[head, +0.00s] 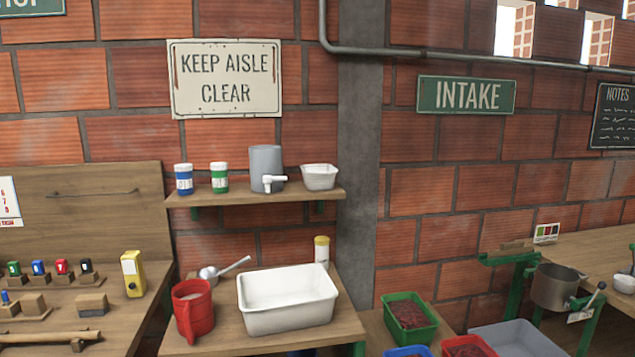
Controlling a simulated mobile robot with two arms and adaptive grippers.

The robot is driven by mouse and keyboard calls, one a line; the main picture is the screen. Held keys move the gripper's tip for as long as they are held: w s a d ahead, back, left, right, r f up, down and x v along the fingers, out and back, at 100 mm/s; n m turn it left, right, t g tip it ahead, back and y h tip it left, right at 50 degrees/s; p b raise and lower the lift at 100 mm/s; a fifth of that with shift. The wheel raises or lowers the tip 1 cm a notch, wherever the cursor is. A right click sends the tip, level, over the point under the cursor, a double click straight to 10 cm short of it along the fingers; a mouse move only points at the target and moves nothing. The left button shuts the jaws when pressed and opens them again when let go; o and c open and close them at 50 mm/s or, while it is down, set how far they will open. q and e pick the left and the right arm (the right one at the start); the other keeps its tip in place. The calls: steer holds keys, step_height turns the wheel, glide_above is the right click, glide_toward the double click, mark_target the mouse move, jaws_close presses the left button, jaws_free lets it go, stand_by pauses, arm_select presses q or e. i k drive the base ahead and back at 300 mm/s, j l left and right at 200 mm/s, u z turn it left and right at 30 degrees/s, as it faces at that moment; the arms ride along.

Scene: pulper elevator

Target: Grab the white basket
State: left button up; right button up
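A white rectangular basket (290,318) stands upright on the small wooden table, right of a red mug. It looks empty, with its open top facing up. A smaller white container (319,178) sits at the right end of the wall shelf above; it could also be called a basket. Neither of my grippers is in the head view, so nothing is seen touching either one.
The red mug (193,312), a metal ladle (222,269) and a yellow-capped bottle (321,251) stand close around the larger basket. The wall shelf (290,195) overhangs behind it. Green (409,320) and grey (515,340) crates lie lower right.

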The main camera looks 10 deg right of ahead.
mark_target(316, 177)
steer(key=i+l+u, duration=0.3)
steer(key=i, duration=0.15)
steer(key=i+l+u, duration=0.15)
steer(key=i+u, duration=0.2)
steer(key=i, duration=0.15)
